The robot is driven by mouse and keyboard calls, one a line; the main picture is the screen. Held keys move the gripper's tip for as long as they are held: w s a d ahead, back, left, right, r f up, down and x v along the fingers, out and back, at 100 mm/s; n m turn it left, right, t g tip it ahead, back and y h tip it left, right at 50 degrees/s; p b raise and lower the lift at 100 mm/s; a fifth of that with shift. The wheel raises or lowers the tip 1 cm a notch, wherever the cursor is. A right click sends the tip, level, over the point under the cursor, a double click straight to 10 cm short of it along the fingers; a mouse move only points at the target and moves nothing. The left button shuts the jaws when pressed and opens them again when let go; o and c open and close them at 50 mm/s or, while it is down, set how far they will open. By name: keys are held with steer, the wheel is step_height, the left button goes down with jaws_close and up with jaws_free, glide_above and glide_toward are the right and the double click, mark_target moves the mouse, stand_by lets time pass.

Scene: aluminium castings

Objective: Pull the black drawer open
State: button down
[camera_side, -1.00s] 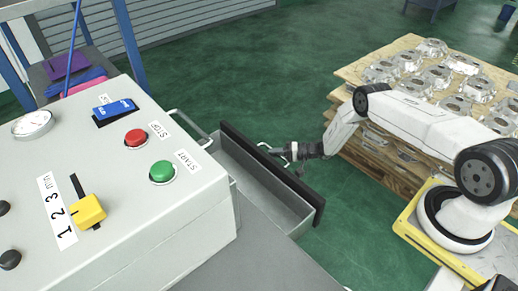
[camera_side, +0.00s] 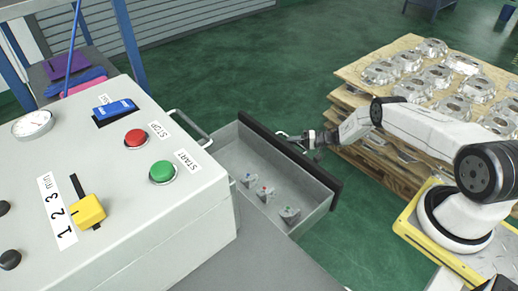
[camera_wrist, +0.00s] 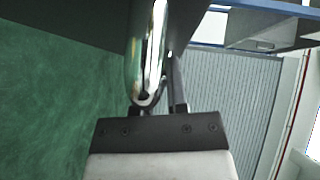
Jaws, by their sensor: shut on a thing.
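The drawer has a black front (camera_side: 290,160) and a grey metal box (camera_side: 239,160). It stands well out from the grey cabinet, and several small metal pieces with coloured tops (camera_side: 263,193) lie on its floor. My gripper (camera_side: 299,141) is at the outer side of the black front, shut on the drawer handle. In the wrist view the shiny handle bar (camera_wrist: 147,50) runs up from between the fingers of my gripper (camera_wrist: 160,100). The fingertips are partly hidden by the handle.
The grey control box (camera_side: 110,190) with red and green buttons stands left of the drawer. A wooden pallet stack (camera_side: 350,75) with aluminium castings is at the right, behind my arm. Green floor shows between drawer and pallet.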

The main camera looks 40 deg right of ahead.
steer(key=c, duration=0.6)
jaws_free()
steer(key=shift+c, duration=0.2)
steer(key=shift+d, duration=0.15)
steer(key=v, duration=0.7)
steer(key=shift+s+d, duration=0.2)
steer(key=shift+s, duration=0.05)
steer(key=shift+w+r, duration=0.1)
